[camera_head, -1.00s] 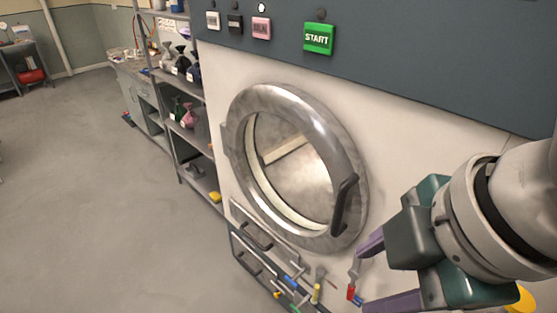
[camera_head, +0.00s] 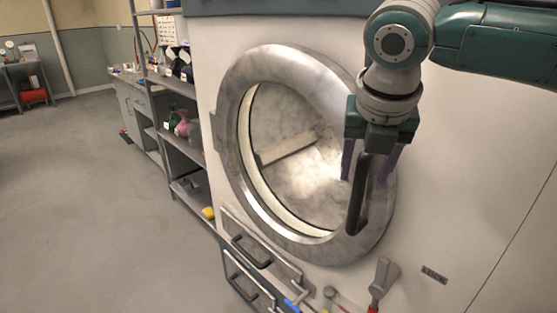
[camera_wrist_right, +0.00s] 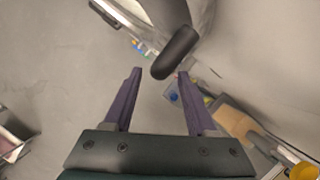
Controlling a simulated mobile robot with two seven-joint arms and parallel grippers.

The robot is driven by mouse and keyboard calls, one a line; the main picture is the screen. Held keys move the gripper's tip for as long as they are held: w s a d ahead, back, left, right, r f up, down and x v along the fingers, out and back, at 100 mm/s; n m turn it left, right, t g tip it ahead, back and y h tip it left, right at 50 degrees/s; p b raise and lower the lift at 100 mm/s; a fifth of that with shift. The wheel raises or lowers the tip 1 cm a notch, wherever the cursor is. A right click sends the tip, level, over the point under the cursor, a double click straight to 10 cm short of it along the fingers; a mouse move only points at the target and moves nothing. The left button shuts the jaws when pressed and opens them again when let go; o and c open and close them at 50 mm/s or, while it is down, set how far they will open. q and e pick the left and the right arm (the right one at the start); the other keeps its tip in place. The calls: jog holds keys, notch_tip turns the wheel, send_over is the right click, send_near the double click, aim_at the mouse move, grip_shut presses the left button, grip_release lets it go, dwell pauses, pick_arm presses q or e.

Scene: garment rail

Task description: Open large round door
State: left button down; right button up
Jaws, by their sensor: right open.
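The large round door has a thick grey metal ring (camera_head: 232,105) and a glass centre (camera_head: 285,125). It sits against the white machine front and looks closed. Its dark curved handle (camera_head: 356,208) is on the right side of the ring. My right gripper (camera_head: 367,176) points down at the handle's upper part, open, with a purple finger on each side of it in the head view. In the right wrist view the handle (camera_wrist_right: 176,52) has its end close to the gap between the open fingertips (camera_wrist_right: 160,74). I cannot tell if they touch. My left gripper is not in view.
Below the door are drawers with dark handles (camera_head: 250,252) and several hand tools, including a grey-headed one with a red part (camera_head: 382,280). A shelf unit (camera_head: 185,150) with bottles stands left of the machine. The grey floor (camera_head: 90,220) at left is clear.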

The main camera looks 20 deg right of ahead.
jog(key=shift+x, duration=2.1)
jog(key=shift+c, duration=0.4)
grip_shut()
